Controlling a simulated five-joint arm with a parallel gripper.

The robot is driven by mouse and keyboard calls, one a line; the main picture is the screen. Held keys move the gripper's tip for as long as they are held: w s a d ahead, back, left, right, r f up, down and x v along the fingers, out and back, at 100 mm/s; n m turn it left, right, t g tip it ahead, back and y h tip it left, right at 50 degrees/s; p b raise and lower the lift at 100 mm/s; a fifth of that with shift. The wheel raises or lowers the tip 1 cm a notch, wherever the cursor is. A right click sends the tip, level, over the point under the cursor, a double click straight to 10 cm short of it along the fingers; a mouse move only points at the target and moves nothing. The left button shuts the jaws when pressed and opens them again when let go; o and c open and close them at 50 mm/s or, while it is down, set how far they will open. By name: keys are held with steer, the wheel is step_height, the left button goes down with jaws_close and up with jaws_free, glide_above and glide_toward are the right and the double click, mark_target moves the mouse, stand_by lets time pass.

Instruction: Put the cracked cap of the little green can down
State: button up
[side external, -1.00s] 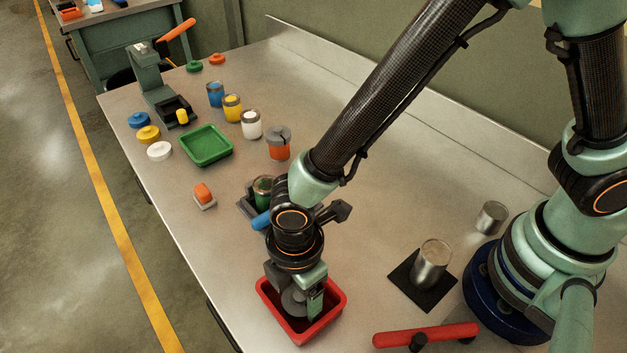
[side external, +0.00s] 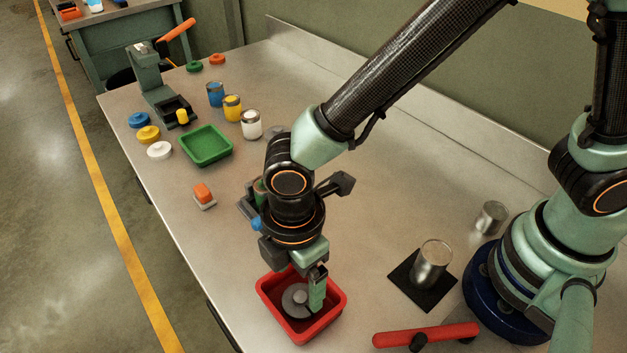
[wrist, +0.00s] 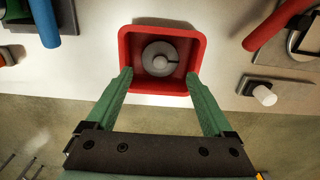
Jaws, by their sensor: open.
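The grey cap (side external: 297,299) lies in the red tray (side external: 262,287). In the wrist view the cap (wrist: 160,58) shows a dark crack running from its knob to its right edge. My gripper (side external: 312,290) is just above the tray, and the wrist view shows its green fingers (wrist: 160,78) spread wide with nothing between them. The cap is clear of both fingers. The little green can (side external: 259,188) is mostly hidden behind my wrist in the side view.
A green tray (side external: 207,160) stands further back, with blue, yellow and white cans (side external: 251,125) beyond it.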

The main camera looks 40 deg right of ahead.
mark_target(299, 297)
step_height(299, 297, up, 6)
steer(key=r, duration=0.1)
steer(key=w+d+r+m+t+y, duration=0.1)
steer(key=w+d+r+m, duration=0.25)
steer(key=d, duration=0.25)
steer(key=w+d+r+m+t, duration=0.1)
steer(key=w+d+r+m, duration=0.25)
steer(key=d, duration=0.25)
steer(key=d+r+m+t, duration=0.1)
steer(key=d+r+m, duration=0.1)
steer(key=d+m, duration=0.3)
steer(key=s+d+r+m+t+h, duration=0.1)
steer(key=d+r+m+t, duration=0.1)
steer(key=d+m, duration=0.4)
steer(key=d, duration=0.5)
steer(key=shift+d+r+t, duration=0.25)
steer(key=shift+d+t, duration=0.05)
steer(key=shift+d, duration=0.1)
